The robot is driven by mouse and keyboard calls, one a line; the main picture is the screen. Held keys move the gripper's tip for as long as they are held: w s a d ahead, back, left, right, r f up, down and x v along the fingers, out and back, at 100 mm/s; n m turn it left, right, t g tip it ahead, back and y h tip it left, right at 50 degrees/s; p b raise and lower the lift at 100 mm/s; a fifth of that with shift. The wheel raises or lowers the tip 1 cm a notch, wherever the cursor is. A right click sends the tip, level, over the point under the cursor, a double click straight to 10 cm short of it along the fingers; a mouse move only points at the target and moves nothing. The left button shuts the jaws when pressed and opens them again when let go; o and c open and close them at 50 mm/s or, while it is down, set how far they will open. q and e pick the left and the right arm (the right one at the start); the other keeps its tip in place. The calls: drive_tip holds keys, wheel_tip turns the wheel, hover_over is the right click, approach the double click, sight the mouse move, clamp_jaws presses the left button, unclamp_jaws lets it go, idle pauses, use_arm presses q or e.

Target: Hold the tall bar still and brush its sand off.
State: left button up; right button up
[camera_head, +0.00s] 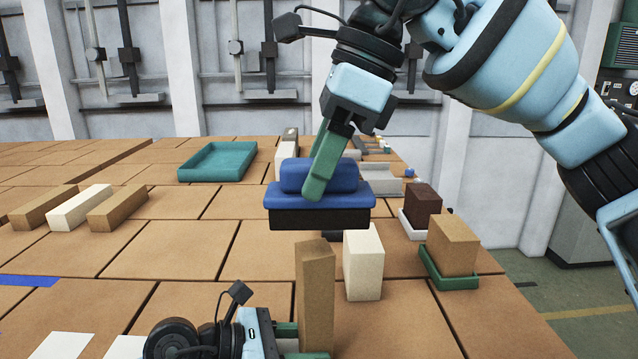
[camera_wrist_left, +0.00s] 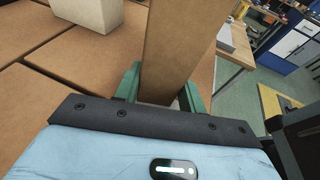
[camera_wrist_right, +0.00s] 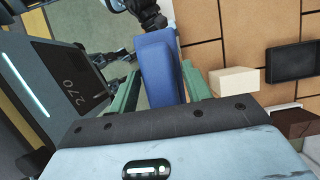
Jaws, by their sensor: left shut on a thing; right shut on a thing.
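The tall tan bar (camera_head: 316,290) stands upright at the front middle of the table. My left gripper (camera_head: 302,340) is shut around its lower part; the left wrist view also shows the bar (camera_wrist_left: 183,45) between the green fingers (camera_wrist_left: 162,95). The brush has a blue back (camera_head: 340,196) and a black underside (camera_head: 318,219). My right gripper (camera_head: 322,165) is shut on the blue handle, which also shows in the right wrist view (camera_wrist_right: 158,70). The brush hangs level, higher than the bar's top, with a small gap in the picture. I cannot make out sand on the bar.
A cream block (camera_head: 363,262) stands just right of the bar. A tan block in a green tray (camera_head: 450,281) and a dark brown block (camera_head: 422,205) are farther right. A teal tray (camera_head: 217,162) lies behind. Several bars (camera_head: 80,207) lie at left; the table between is clear.

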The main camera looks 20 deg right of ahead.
drive_tip(key=shift+r, duration=1.5)
use_arm(q)
drive_tip(key=o, duration=0.8)
drive_tip(key=shift+o, duration=0.2)
drive_tip(key=v, duration=1.2)
